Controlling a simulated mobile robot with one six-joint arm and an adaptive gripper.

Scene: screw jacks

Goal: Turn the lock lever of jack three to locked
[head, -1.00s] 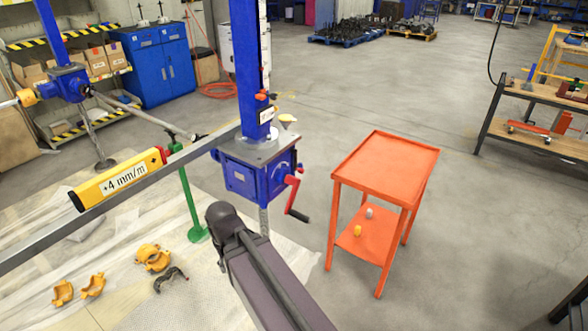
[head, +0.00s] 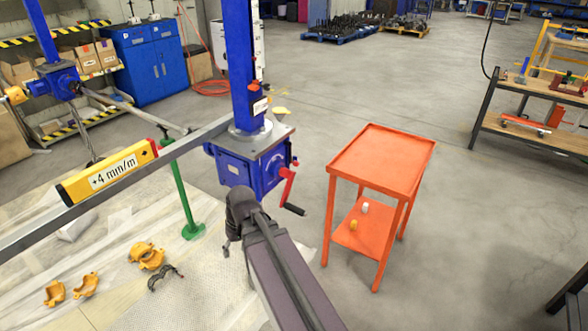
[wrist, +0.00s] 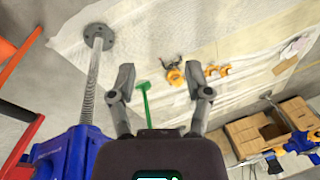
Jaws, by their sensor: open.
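A blue screw jack (head: 236,169) with a blue column (head: 243,60) stands in the middle of the head view. It has a red crank (head: 288,186) with a black grip on its right. A small red part (head: 255,86) and a yellow knob-like part (head: 279,110) show near the column foot; I cannot tell which is the lock lever or its setting. The jack's number is unreadable. My gripper is hidden behind my arm in the head view. In the wrist view, my gripper (wrist: 163,84) is open and empty, with the blue jack body (wrist: 58,150) beside it at lower left.
A grey beam with a yellow level (head: 108,174) reading +4 mm/m runs left from the jack. A green post (head: 184,192) stands under it. Yellow clamps (head: 150,257) lie on the sheeted floor. An orange table (head: 385,158) stands right, with clear floor around it.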

